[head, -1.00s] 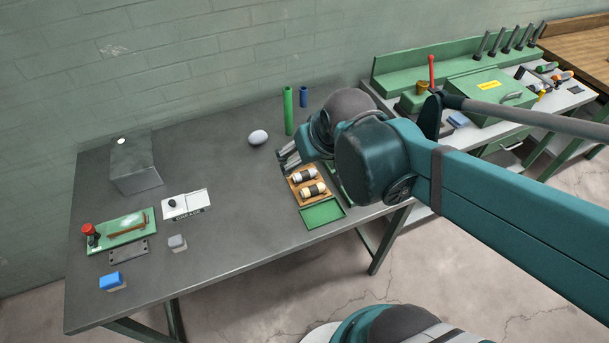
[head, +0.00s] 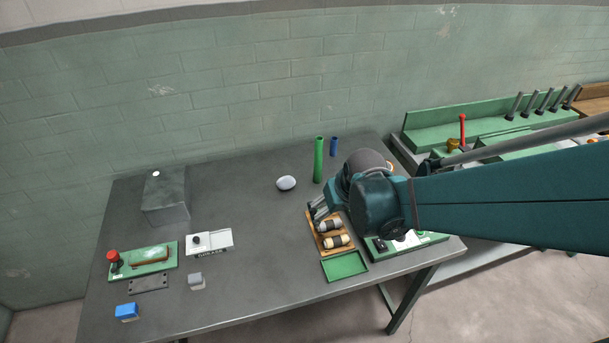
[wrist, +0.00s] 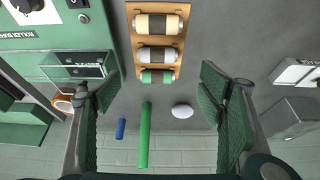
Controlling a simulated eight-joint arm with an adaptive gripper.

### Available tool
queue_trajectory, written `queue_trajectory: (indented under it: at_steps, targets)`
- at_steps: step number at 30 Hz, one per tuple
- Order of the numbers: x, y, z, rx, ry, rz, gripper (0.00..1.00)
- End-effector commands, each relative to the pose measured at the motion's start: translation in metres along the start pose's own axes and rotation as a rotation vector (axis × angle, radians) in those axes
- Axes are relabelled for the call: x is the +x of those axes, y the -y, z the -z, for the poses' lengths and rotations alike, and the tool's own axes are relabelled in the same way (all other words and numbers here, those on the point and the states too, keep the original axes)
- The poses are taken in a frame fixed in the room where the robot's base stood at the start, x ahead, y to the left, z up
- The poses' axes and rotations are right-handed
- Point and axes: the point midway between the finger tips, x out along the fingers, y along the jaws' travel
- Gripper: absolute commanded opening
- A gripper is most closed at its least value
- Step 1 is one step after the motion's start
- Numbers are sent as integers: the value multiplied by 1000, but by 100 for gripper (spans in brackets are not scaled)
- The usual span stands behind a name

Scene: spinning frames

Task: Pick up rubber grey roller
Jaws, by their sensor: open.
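The grey roller (wrist: 158,54) has a dark middle band and lies in the middle of a wooden rack (wrist: 134,36), between a cream roller (wrist: 157,24) and a green roller (wrist: 148,76). In the head view the grey roller (head: 330,224) sits behind the cream one (head: 337,241); the green one is hidden by my gripper. My gripper (head: 318,210) is over the back left of the rack. In the wrist view, my gripper (wrist: 162,82) has its fingers wide apart and nothing between them.
A green tray (head: 345,265) lies in front of the rack, and a green device (head: 410,243) stands right of it. A green tube (head: 319,160), a blue tube (head: 334,147) and a white egg-shaped object (head: 286,183) stand behind. The table's middle is clear.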

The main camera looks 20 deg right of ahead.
Motion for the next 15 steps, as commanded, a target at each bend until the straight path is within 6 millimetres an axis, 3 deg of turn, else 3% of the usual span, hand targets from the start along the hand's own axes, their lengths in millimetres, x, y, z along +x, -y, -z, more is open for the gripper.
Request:
queue_trajectory:
  at_steps: [6,15]
  targets:
    - [18,-5,-1,0,18,2,69]
    - [22,-6,-2,0,23,2,69]
